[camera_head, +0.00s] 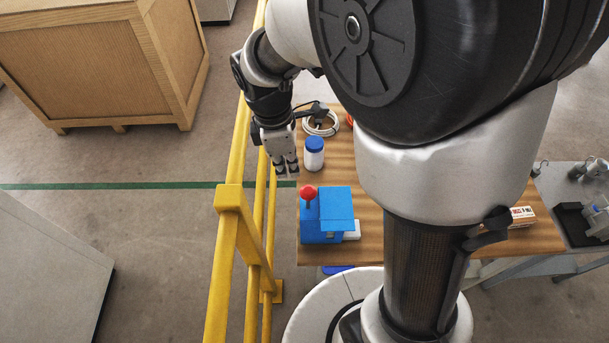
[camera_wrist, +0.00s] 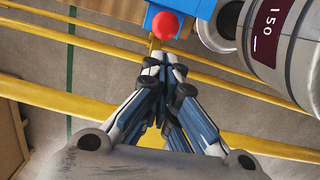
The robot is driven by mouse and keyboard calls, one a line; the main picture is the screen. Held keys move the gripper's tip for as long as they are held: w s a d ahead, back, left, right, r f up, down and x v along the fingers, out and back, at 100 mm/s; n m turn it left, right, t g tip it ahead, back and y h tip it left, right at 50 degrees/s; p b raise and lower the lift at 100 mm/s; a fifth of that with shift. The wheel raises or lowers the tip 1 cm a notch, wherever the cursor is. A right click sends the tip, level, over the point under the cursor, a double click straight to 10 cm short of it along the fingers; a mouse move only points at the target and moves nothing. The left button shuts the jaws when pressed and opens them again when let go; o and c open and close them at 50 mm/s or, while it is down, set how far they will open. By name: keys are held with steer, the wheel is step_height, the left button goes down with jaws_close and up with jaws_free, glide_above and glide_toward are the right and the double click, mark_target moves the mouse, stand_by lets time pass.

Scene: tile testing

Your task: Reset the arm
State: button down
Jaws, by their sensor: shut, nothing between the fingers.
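My gripper (camera_head: 287,172) hangs near the left edge of the wooden table, beside the yellow railing, with its fingers pointing down. In the wrist view my gripper (camera_wrist: 162,62) is shut, its fingertips together and empty. A blue box-like device (camera_head: 327,212) with a red ball knob (camera_head: 308,192) stands at the table's near left, below the gripper in the head view. In the wrist view the red ball (camera_wrist: 165,25) shows just beyond the fingertips; whether they touch cannot be told. My arm's large links hide much of the table in the head view.
A yellow railing (camera_head: 229,200) runs close along the table's left side. A white bottle with a blue cap (camera_head: 314,154) and a coiled white cable (camera_head: 321,124) stand on the table (camera_head: 370,249). A wooden crate (camera_head: 82,66) is on the floor at the far left.

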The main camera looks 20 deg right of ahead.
steer(key=shift+r, duration=0.1)
stand_by(0.5)
steer(key=s+d+r+m+t, duration=0.1)
steer(key=s+r+m+t, duration=0.1)
steer(key=s+r+m, duration=0.4)
steer(key=s+d+r+m+t+y, duration=0.1)
steer(key=s+d+r+m+t, duration=0.1)
steer(key=s+r+m, duration=0.4)
steer(key=s+m, duration=0.3)
steer(key=s, duration=0.1)
steer(key=shift+d+r+t, duration=0.25)
steer(key=shift+r+t, duration=0.1)
steer(key=shift+t, duration=0.05)
steer(key=shift+w, duration=0.15)
steer(key=w+f+n+g+p, duration=0.2)
steer(key=w+n+p, duration=0.35)
steer(key=w, duration=0.35)
steer(key=w+f+n+g+h+p, duration=0.1)
steer(key=w+f+n+g+p, duration=0.2)
steer(key=f+n, duration=0.6)
steer(key=w+f+p, duration=0.1)
steer(key=w+p, duration=0.1)
steer(key=w, duration=0.1)
steer(key=shift+f+n, duration=0.35)
